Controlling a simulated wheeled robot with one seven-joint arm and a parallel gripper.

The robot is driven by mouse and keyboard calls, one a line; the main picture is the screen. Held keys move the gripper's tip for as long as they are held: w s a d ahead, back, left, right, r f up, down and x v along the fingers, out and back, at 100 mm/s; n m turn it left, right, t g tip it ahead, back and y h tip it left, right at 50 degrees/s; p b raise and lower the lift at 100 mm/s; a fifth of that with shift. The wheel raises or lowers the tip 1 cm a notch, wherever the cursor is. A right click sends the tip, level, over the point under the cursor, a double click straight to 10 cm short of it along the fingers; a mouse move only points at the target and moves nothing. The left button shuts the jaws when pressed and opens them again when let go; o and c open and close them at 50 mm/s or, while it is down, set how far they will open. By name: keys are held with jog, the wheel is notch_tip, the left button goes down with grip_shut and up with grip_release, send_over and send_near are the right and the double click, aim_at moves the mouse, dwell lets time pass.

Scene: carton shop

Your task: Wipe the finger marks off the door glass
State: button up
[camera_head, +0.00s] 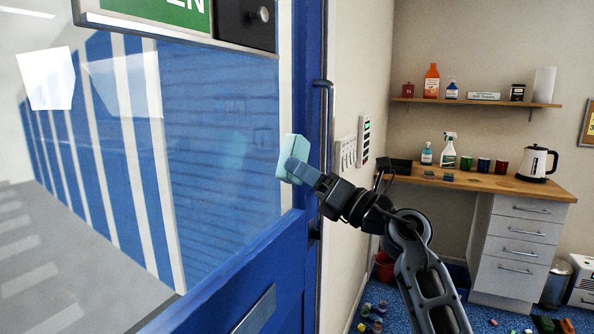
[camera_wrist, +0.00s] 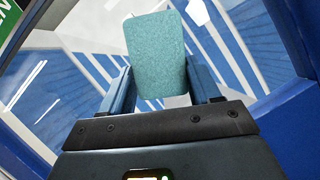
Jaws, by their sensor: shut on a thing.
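My gripper (camera_head: 299,171) is shut on a pale teal sponge (camera_head: 291,157) in the head view. The sponge is near the right edge of the door glass (camera_head: 215,130); I cannot tell whether it touches the glass. In the wrist view the sponge (camera_wrist: 157,55) stands between the two blue fingers of my gripper (camera_wrist: 160,85). The blue door (camera_head: 306,90) frames the glass. I cannot make out finger marks on the glass; striped reflections or a view through it cover much of the pane.
A green sign (camera_head: 160,12) hangs at the top of the glass. A long dark door handle (camera_head: 322,120) runs down the door's right edge. A counter (camera_head: 480,181) with bottles, mugs and a kettle (camera_head: 537,164) stands at the right. Small items litter the blue floor.

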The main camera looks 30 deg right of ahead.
dwell(0.3)
jog(key=shift+s+d, duration=0.45)
jog(key=shift+s, duration=0.2)
jog(key=shift+s+d, duration=0.45)
jog(key=shift+s, duration=0.15)
